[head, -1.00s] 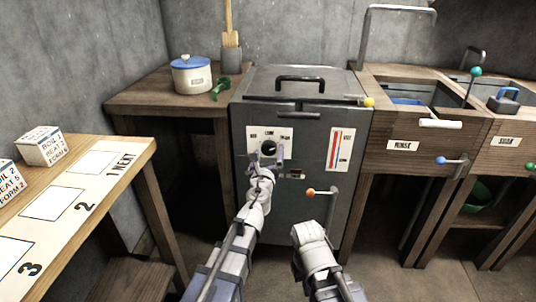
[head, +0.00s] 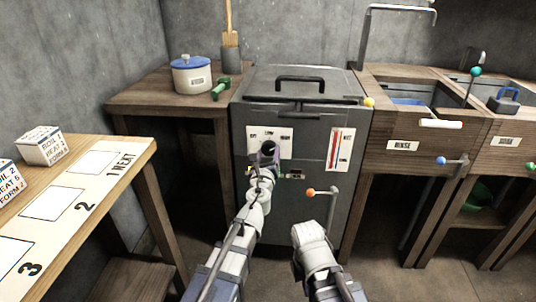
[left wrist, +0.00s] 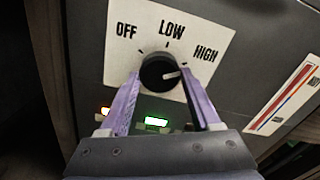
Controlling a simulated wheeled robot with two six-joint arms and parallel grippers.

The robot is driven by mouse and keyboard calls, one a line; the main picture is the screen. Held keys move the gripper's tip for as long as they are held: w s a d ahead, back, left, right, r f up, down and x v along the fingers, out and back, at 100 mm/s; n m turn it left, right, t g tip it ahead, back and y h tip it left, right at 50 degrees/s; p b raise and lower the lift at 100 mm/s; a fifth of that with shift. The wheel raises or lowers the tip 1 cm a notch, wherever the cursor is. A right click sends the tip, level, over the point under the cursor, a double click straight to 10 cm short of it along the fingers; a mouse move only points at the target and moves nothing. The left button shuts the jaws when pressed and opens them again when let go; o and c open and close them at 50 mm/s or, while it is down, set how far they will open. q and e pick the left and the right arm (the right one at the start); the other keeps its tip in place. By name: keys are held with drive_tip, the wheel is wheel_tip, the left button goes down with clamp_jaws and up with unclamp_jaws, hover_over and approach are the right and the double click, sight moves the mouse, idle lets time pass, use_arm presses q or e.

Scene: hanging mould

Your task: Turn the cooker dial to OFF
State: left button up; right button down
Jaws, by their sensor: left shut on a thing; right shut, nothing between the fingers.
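The black cooker dial (left wrist: 160,72) sits on a white plate (left wrist: 120,60) marked OFF, LOW and HIGH. Its white pointer line points right, on the HIGH side. My left gripper (left wrist: 158,88) is shut on the dial, one finger on each side. In the head view the dial (head: 269,148) is on the front of the grey cooker (head: 300,215), with my left gripper (head: 266,158) at it. My right gripper (head: 309,233) is low in front of the cooker, shut and empty; its fingertips are hard to see.
A green light (left wrist: 157,122) glows below the dial. An orange-knobbed lever (head: 311,192) sticks out right of my left gripper. A red-striped gauge (head: 339,149) is on the cooker front.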

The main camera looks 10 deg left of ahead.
use_arm(q)
drive_tip(key=shift+n, duration=0.3)
drive_tip(key=n, duration=0.5)
drive_tip(key=shift+n, duration=0.3)
drive_tip(key=n, duration=1.1)
drive_tip(key=shift+n, duration=0.4)
drive_tip(key=n, duration=0.5)
drive_tip(key=shift+r+n, duration=0.1)
drive_tip(key=shift+n, duration=0.3)
drive_tip(key=o, duration=1.4)
drive_tip(key=shift+s, duration=0.1)
